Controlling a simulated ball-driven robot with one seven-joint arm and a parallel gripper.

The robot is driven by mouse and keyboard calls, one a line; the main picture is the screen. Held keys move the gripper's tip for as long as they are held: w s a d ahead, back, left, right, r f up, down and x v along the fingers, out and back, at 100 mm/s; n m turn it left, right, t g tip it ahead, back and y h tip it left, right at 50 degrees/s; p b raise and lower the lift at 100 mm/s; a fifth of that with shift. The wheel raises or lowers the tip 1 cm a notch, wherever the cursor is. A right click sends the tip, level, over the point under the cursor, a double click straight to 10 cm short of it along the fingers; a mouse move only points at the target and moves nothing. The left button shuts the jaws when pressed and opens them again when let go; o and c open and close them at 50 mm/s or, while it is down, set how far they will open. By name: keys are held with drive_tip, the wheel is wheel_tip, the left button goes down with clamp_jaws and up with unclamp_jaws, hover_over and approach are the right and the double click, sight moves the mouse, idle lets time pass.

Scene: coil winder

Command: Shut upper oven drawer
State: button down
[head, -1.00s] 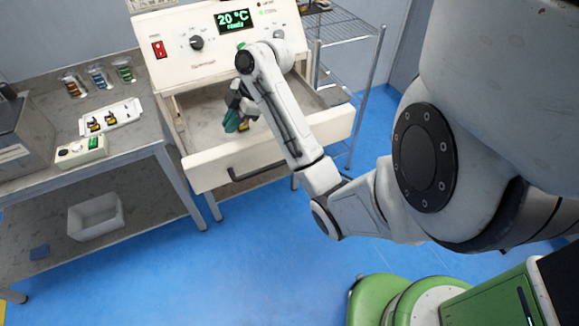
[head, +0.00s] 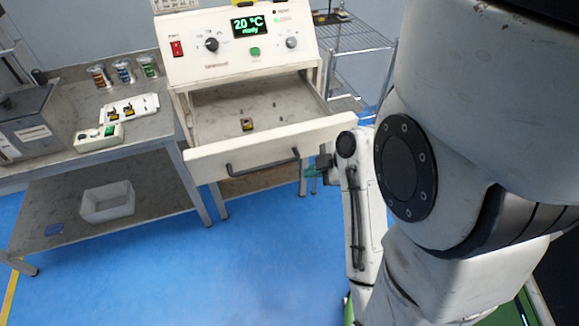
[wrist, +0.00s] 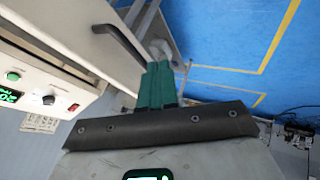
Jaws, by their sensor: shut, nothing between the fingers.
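The upper oven drawer (head: 228,158) stands pulled out below the control panel in the head view, with a dark bar handle (head: 262,167) on its white front. A small dark and yellow part (head: 247,124) lies on the drawer floor. My gripper (head: 311,172) is just outside the drawer front, near the right end of the handle. In the wrist view its green fingers (wrist: 156,84) are together and hold nothing. The handle also shows there (wrist: 122,40), beyond the fingers. I cannot tell whether the fingertips touch the drawer front.
The oven's control panel (head: 240,45) is above the drawer. A grey bench (head: 75,155) with a white tray (head: 130,108) stands on the left, a white bin (head: 107,202) on its lower shelf. A wire rack (head: 355,40) stands on the right. Blue floor (head: 130,270) is clear in front.

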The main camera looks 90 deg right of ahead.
drive_tip(key=w+d+f+p, duration=0.1)
drive_tip(key=w+d+f, duration=0.4)
drive_tip(key=w+d, duration=0.1)
drive_tip(key=shift+f, duration=0.25)
drive_tip(key=shift+d, duration=0.15)
